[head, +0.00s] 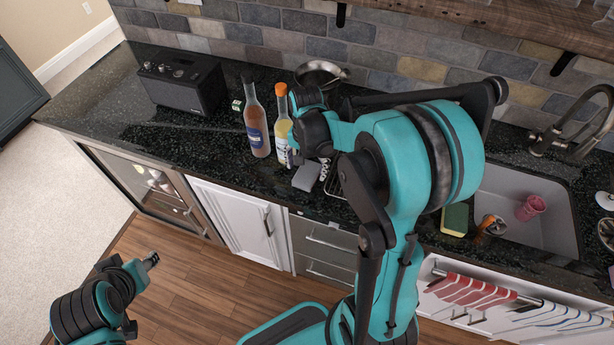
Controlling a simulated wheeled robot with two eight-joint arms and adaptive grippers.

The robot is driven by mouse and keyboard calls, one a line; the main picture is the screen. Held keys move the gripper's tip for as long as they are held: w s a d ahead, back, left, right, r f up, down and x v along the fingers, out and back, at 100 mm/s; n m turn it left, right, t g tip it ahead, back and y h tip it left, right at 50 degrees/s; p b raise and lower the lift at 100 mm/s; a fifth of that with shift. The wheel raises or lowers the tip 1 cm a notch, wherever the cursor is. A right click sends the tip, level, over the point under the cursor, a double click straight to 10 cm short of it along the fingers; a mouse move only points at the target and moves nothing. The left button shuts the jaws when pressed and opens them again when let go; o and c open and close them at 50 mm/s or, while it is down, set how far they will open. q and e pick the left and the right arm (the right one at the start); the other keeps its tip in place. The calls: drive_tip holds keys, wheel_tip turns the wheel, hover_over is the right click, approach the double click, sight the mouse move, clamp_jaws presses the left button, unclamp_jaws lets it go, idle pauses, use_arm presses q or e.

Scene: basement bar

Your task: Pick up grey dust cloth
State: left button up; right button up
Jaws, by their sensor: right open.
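A small grey folded cloth (306,176) lies on the dark counter near its front edge, just right of the two bottles. My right gripper (297,155) is above and behind the cloth in the picture, beside the orange-capped bottle. It is open, and its fingers are partly hidden by its own wrist. I cannot tell whether it touches the cloth. My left gripper (150,261) is low at the left, over the wooden floor and away from the counter. It is too small to tell if it is open.
A blue-labelled bottle (256,118) and an orange-capped bottle (283,124) stand close left of the cloth. A black radio (181,82) is at the left, a metal pan (319,73) behind. A sink (551,222) with a pink cup (531,207) and a sponge (455,219) are right.

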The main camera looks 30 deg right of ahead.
wheel_tip(320, 180, down, 3)
drive_tip(key=shift+w+r+b, duration=0.1)
drive_tip(key=shift+b, duration=0.2)
drive_tip(key=shift+c, duration=0.9)
use_arm(q)
drive_tip(key=shift+f, duration=0.55)
use_arm(e)
drive_tip(key=c, duration=1.1)
drive_tip(key=shift+o, duration=0.2)
drive_tip(key=shift+r, duration=0.1)
drive_tip(key=shift+r+p, duration=0.3)
drive_tip(key=shift+r, duration=0.25)
drive_tip(key=r, duration=0.1)
drive_tip(key=d+r+p, duration=0.1)
drive_tip(key=r, duration=0.2)
drive_tip(key=shift+s+d+p, duration=0.15)
drive_tip(key=shift+s+p, duration=0.1)
drive_tip(key=shift+p, duration=0.05)
use_arm(q)
wheel_tip(320, 180, up, 4)
drive_tip(key=shift+r+p, duration=0.2)
drive_tip(key=shift+p, duration=0.95)
use_arm(e)
drive_tip(key=s+d+r, duration=0.3)
drive_tip(key=d+r, duration=0.2)
drive_tip(key=d, duration=0.4)
drive_tip(key=shift+s+d+r, duration=0.3)
drive_tip(key=shift+d+r, duration=0.05)
drive_tip(key=shift+r, duration=0.05)
